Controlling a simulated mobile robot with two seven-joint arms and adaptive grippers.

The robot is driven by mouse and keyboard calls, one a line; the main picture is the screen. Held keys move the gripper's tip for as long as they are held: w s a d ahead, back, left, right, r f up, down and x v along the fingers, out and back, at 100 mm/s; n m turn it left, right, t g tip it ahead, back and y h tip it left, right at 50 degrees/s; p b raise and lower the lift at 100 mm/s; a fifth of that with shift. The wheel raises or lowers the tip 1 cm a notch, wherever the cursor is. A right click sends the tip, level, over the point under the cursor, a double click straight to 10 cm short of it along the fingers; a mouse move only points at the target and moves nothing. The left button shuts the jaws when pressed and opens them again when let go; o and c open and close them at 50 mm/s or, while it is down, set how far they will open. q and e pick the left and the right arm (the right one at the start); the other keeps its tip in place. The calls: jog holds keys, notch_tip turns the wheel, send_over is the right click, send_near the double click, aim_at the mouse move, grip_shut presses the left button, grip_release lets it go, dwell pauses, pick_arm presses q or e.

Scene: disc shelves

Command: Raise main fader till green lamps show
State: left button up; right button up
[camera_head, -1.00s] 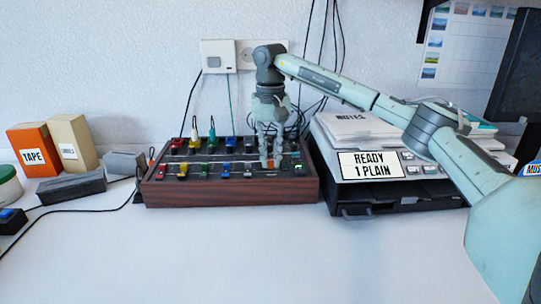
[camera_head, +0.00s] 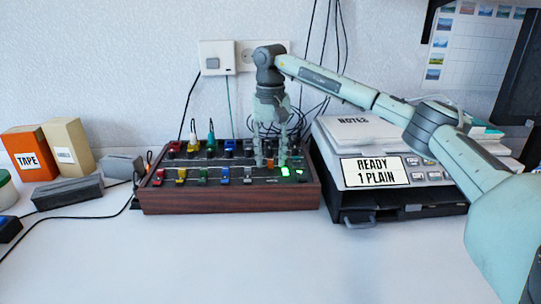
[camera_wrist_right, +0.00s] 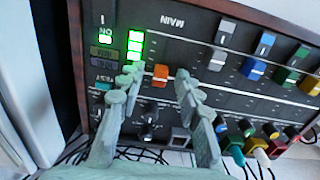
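The mixer's main fader has an orange cap (camera_wrist_right: 160,75), in the row beside the printed word MAIN. Next to it a column of green lamps (camera_wrist_right: 135,45) glows. They also glow in the head view (camera_head: 285,171). In the head view the right gripper (camera_head: 270,164) reaches down over the right part of the mixer (camera_head: 230,200) and partly hides the cap. My left gripper is not in view.
Other coloured faders (camera_wrist_right: 250,68) sit beside the main one, with coloured plugs (camera_wrist_right: 235,145) at the mixer's back edge. A machine labelled READY 1 PLAIN (camera_head: 409,189) stands close on the right. Tape box (camera_head: 30,153) and grey block (camera_head: 68,191) are left. The front table is clear.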

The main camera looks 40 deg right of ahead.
aim_at(270, 160)
notch_tip(270, 160, up, 12)
dwell(0.5)
dwell(0.5)
